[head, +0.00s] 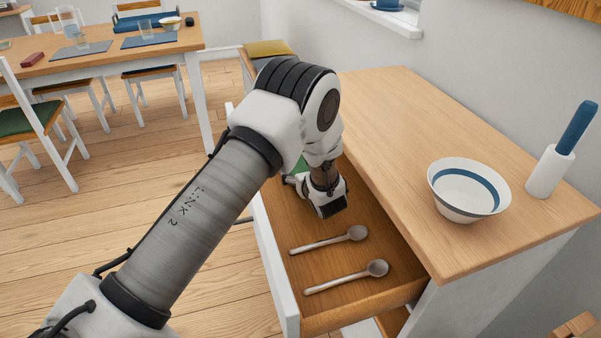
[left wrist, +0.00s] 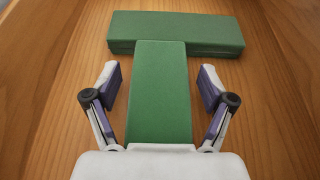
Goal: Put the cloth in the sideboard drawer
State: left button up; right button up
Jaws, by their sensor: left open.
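The sideboard drawer (head: 345,297) is pulled open, and my left gripper (left wrist: 158,75) is down inside it. In the left wrist view a green folded cloth (left wrist: 162,105) lies lengthwise between the open fingers, with a gap on each side. A second green block-like piece (left wrist: 185,32) lies crosswise on the wooden drawer bottom beyond it. The two meet in a T shape; I cannot tell whether they are joined. In the head view only a little green (head: 301,165) shows behind my arm. My right gripper is out of view.
Two spoons (head: 330,240) (head: 347,277) lie in the near part of the drawer. On the sideboard top (head: 395,120) stand a white bowl with a blue band (head: 468,190) and a white holder (head: 550,172) with a blue item in it. A dining table (head: 120,45) with chairs is at the back left.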

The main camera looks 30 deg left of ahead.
pick_arm(q)
jog(key=shift+s+d+r, duration=0.15)
jog(key=shift+d+r, duration=0.05)
jog(key=shift+d, duration=0.1)
jog(key=v, duration=1.1)
jog(key=shift+s, duration=0.2)
